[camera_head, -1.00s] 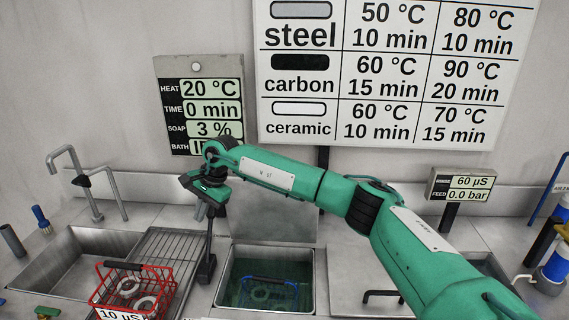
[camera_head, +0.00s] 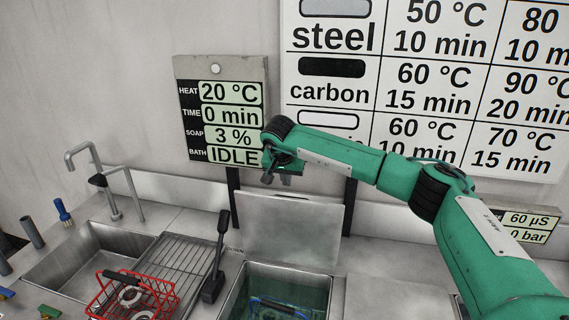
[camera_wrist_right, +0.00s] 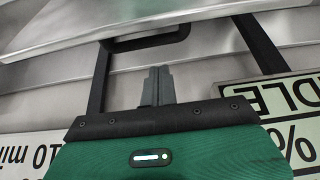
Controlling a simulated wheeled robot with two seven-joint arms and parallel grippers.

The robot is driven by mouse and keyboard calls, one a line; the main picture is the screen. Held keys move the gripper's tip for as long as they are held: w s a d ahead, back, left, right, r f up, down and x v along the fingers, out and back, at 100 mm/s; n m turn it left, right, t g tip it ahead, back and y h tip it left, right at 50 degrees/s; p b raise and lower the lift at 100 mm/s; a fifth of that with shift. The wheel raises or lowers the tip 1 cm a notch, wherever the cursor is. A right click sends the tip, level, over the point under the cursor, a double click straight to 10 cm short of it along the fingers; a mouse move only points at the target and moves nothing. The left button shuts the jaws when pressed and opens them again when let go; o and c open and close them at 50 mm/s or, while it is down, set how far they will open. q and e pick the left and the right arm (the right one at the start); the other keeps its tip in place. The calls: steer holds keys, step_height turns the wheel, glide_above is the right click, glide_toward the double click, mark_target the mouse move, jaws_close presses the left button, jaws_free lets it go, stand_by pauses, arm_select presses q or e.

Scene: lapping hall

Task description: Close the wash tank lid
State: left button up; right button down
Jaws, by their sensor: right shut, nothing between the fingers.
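The wash tank (camera_head: 236,295) is sunk in the steel counter, with a blue-handled basket (camera_head: 278,308) in its greenish liquid. Its steel lid (camera_head: 290,235) stands open, raised upright behind the tank. My right gripper (camera_head: 270,179) is above the lid's upper left edge, in front of the control panel, empty and apart from the lid. In the right wrist view its fingers (camera_wrist_right: 157,85) are together, with a dark bar handle (camera_wrist_right: 150,40) and a steel sheet beyond them. My left gripper is not in view.
A dark lever (camera_head: 220,240) stands on the counter left of the tank. The control panel (camera_head: 190,70) reads IDLE. A sink (camera_head: 75,262) with taps is at left.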

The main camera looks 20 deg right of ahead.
steer(key=s+a+p, duration=0.1)
steer(key=s+a+f+p, duration=0.1)
steer(key=s, duration=0.1)
steer(key=shift+a, duration=0.15)
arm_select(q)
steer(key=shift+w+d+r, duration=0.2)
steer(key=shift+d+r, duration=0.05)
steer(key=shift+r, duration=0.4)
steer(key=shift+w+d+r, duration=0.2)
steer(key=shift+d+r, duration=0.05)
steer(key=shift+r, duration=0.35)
arm_select(e)
steer(key=shift+f, duration=0.1)
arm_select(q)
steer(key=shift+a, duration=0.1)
